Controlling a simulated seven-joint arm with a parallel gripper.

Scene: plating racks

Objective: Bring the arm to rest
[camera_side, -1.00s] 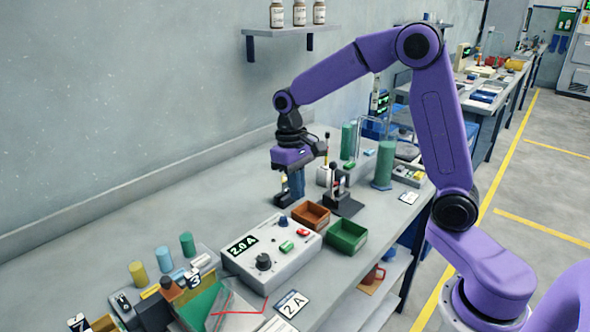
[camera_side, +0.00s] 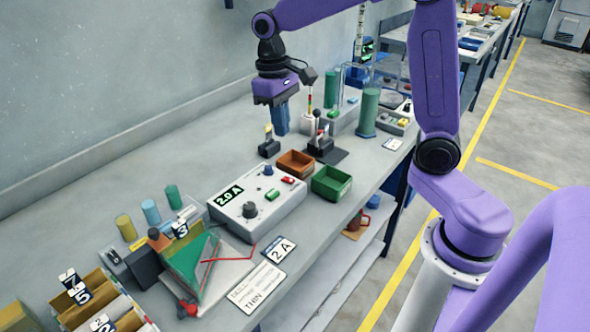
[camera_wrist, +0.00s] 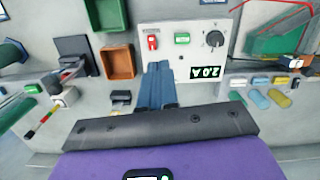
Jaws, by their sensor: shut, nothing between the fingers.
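My purple gripper (camera_side: 281,122) hangs over the bench in the side view, its blue fingers pointing down and pressed together. It is above the bench top, behind the brown bin and the grey control box, and nothing shows between the fingers. In the wrist view the blue fingers (camera_wrist: 157,85) are together, overlapping the edge of the control box in the picture. The grey control box (camera_side: 228,211) shows 2.0 A and carries a black knob, a green button and a red switch.
A brown bin (camera_side: 296,163) and a green bin (camera_side: 331,183) stand beside the control box. A small black lever stand (camera_side: 322,150) is near the gripper. Green cylinders stand behind it. A rack with a green plate (camera_side: 196,265) stands at the front left. The bench's left rear is clear.

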